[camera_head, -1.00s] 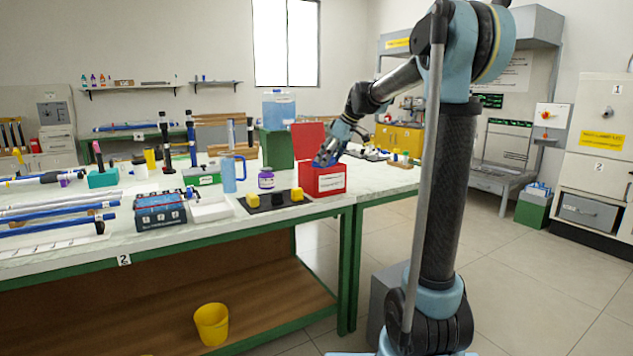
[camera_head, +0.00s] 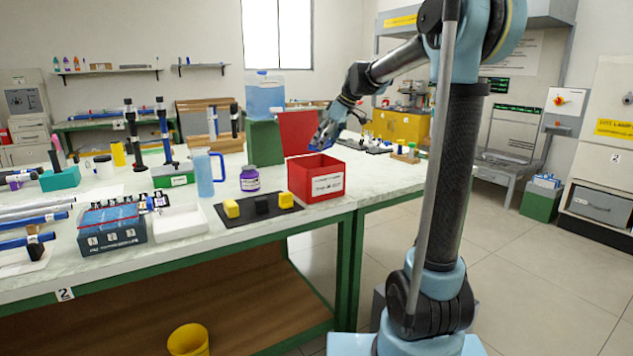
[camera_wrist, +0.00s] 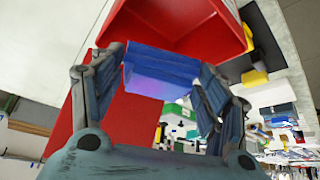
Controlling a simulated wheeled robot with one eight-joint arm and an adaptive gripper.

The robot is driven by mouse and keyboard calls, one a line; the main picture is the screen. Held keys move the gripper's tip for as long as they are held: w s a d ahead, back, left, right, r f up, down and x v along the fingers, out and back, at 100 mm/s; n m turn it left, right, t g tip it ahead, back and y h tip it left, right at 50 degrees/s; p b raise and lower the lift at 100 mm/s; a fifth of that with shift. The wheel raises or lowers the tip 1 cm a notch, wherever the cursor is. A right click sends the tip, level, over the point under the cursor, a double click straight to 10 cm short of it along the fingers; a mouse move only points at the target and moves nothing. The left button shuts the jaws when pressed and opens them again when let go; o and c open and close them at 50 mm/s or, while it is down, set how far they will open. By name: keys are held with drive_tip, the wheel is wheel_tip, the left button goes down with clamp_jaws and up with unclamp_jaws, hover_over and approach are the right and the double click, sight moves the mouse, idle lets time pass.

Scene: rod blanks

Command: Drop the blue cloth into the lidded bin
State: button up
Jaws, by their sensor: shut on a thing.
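The blue cloth (camera_wrist: 160,72) is between the two fingers of my gripper (camera_wrist: 162,80) in the wrist view, and the gripper is shut on it. In the head view my gripper (camera_head: 322,138) is above the back of the red bin (camera_head: 318,186), with a little blue of the cloth showing there. The bin is open at the top, and its red lid (camera_head: 300,132) stands upright behind it. The bin also shows in the wrist view (camera_wrist: 190,28), with its opening beyond the cloth. The cloth and gripper appear clear of the bin's walls.
A purple-labelled jar (camera_head: 250,180) and a blue jug (camera_head: 205,172) stand farther left. A green box (camera_head: 264,143) with a water container on it stands behind.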

drive_tip(key=shift+a+f, duration=0.1)
drive_tip(key=shift+f, duration=2.7)
drive_tip(key=o, duration=1.2)
drive_tip(key=shift+s, duration=0.1)
drive_tip(key=v, duration=1.1)
drive_tip(key=shift+r, duration=0.4)
